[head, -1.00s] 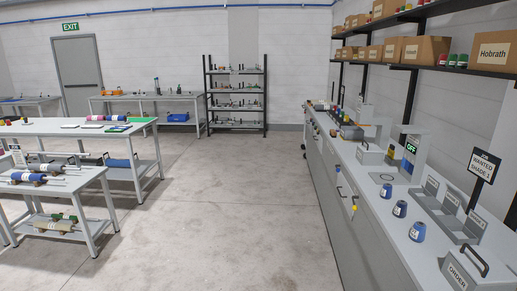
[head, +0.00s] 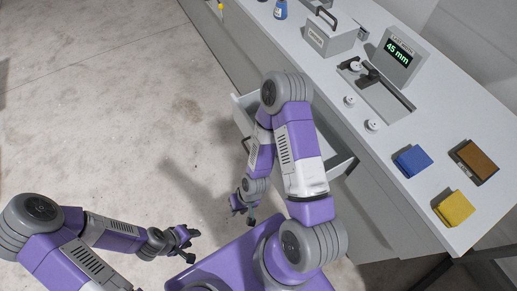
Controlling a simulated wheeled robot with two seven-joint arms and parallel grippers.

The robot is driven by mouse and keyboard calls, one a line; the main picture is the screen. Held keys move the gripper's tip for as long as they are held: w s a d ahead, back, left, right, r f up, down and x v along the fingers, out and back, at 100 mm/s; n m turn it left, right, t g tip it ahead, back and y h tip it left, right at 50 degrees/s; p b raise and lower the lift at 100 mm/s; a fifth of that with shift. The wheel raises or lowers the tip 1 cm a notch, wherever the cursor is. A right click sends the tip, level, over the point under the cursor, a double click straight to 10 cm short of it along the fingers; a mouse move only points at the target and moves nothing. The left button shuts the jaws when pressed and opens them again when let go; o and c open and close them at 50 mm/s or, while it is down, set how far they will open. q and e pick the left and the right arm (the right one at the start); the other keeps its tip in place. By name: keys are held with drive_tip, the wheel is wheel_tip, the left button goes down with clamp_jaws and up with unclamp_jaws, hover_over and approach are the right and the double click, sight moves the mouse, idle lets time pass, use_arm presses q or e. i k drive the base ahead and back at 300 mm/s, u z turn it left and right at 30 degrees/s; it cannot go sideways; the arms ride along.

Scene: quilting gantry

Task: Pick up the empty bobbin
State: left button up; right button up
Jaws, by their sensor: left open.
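Two small white bobbin-like pieces stand on the grey worktop, one nearer the gauge (head: 349,101) and one closer to the front edge (head: 372,125). Another pale round piece (head: 355,66) sits at the dark jaws of a grey measuring device (head: 385,98). I cannot tell from here which of them is an empty bobbin. My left gripper (head: 187,241) is open and empty, low over the floor at the lower left. My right gripper (head: 243,208) hangs in front of the bench, away from the worktop; its jaws are too small to read.
A display (head: 396,54) reads 45 mm. A drawer (head: 341,161) stands open below the worktop, partly behind my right arm. Blue (head: 412,161), yellow (head: 453,208) and brown (head: 474,160) blocks lie to the right. A handled grey box (head: 331,40) and blue bottle (head: 280,9) stand farther back.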

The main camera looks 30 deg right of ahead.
sight(354, 68)
drive_tip(key=k, duration=1)
drive_tip(key=u, duration=1)
drive_tip(key=i, duration=0.85)
drive_tip(key=z, duration=2.95)
drive_tip(key=i, duration=0.5)
drive_tip(key=z, duration=0.05)
